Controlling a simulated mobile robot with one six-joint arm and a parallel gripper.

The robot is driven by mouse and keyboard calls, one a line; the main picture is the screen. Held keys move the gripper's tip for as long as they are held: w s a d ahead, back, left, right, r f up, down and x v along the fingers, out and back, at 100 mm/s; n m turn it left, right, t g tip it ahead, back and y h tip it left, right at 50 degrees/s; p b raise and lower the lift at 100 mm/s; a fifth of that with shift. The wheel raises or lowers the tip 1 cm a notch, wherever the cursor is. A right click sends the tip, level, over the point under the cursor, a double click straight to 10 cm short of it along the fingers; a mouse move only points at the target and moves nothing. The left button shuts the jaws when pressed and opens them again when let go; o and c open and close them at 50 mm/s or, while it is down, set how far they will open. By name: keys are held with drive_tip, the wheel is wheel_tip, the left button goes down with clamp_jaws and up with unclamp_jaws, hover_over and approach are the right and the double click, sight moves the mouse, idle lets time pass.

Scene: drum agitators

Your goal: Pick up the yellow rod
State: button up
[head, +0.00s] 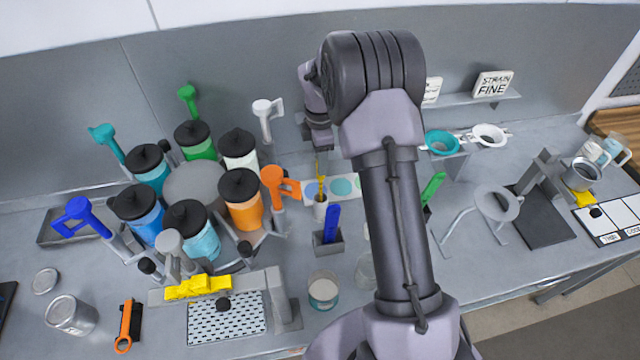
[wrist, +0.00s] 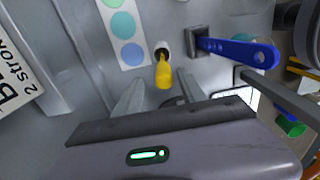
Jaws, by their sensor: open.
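The yellow rod (head: 321,186) stands upright in a small white cup (head: 320,209) near the middle of the bench. In the wrist view the rod (wrist: 163,74) shows its yellow end toward me, with its other end in the white cup (wrist: 161,46). My gripper (wrist: 158,92) is open. Its two fingers point toward the rod, one on each side of its near end in the picture, and nothing is held. In the head view my gripper (head: 318,148) is above the rod; its fingers are hard to make out there.
A blue-handled tool (head: 331,223) stands in a grey holder (head: 328,243) close to the cup. An orange-handled tool (head: 273,180) is just left. A colour-dot card (head: 343,187) lies behind the cup. A carousel of coloured jars (head: 195,186) fills the left; a white-rimmed tub (head: 323,290) is in front.

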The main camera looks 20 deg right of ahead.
drive_tip(key=f, duration=0.4)
drive_tip(key=shift+s+f, duration=0.3)
drive_tip(key=shift+s, duration=0.1)
drive_tip(key=shift+w+f, duration=0.2)
drive_tip(key=shift+f, duration=0.1)
drive_tip(key=shift+s+r, duration=0.1)
drive_tip(key=shift+s, duration=0.1)
drive_tip(key=c, duration=0.3)
clamp_jaws()
